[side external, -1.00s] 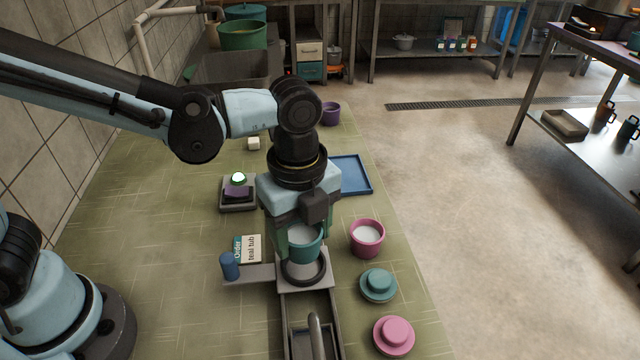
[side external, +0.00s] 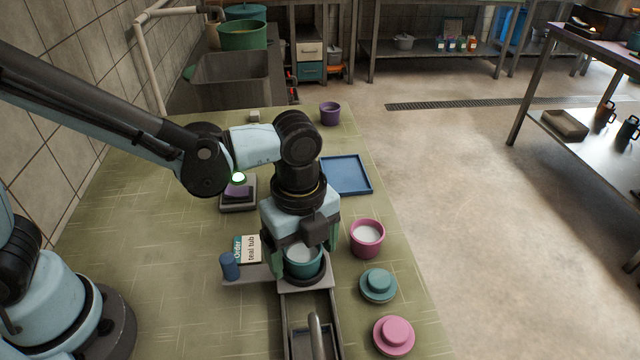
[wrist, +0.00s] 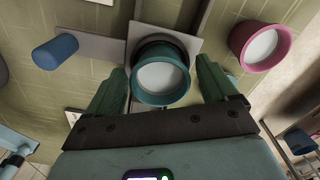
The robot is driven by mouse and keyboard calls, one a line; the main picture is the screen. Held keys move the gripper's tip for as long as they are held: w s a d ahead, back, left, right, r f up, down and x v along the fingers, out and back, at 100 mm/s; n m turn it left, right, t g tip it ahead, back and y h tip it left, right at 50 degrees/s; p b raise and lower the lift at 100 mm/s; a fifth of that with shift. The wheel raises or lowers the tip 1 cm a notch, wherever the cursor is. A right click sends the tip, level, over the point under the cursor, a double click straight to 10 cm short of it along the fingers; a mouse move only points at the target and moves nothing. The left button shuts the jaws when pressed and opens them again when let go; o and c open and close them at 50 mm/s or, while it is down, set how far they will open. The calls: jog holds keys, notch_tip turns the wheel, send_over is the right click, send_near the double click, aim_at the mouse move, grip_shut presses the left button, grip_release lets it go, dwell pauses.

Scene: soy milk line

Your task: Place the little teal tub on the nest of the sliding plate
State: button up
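The little teal tub (side external: 304,269), with white contents, sits upright at the dark ring of the nest on the sliding plate (side external: 288,286). It also shows in the wrist view (wrist: 161,96), with part of the ring behind it and the plate (wrist: 189,42) around it. My gripper (side external: 304,258) is right above and around the tub. In the wrist view its green fingers (wrist: 160,82) stand on both sides of the tub, with a narrow gap at each side, so it looks open. Most of the nest is hidden under the tub.
A pink tub (side external: 367,238) stands right of the plate, with a teal lid (side external: 378,285) and a pink lid (side external: 393,335) nearer. A blue knob (side external: 229,266) and order card (side external: 247,249) are left. Behind are a blue tray (side external: 347,175), a green-lit device (side external: 238,194) and a purple cup (side external: 330,113).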

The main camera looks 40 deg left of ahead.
notch_tip(320, 180, up, 12)
jog(key=shift+r, duration=0.2)
dwell(0.8)
jog(key=w+a+r+n+t, duration=0.2)
jog(key=w+a+n+t, duration=0.2)
jog(key=a+n, duration=0.45)
jog(key=s+a+f+n+t, duration=0.1)
jog(key=s+a+f+n, duration=0.1)
jog(key=a+n, duration=0.3)
jog(key=s+a+f+n+t, duration=0.2)
jog(key=a+f+n, duration=0.2)
jog(key=n, duration=0.4)
jog(key=shift+s+a+n, duration=0.25)
jog(key=shift+a+n, duration=0.1)
jog(key=shift+a, duration=0.25)
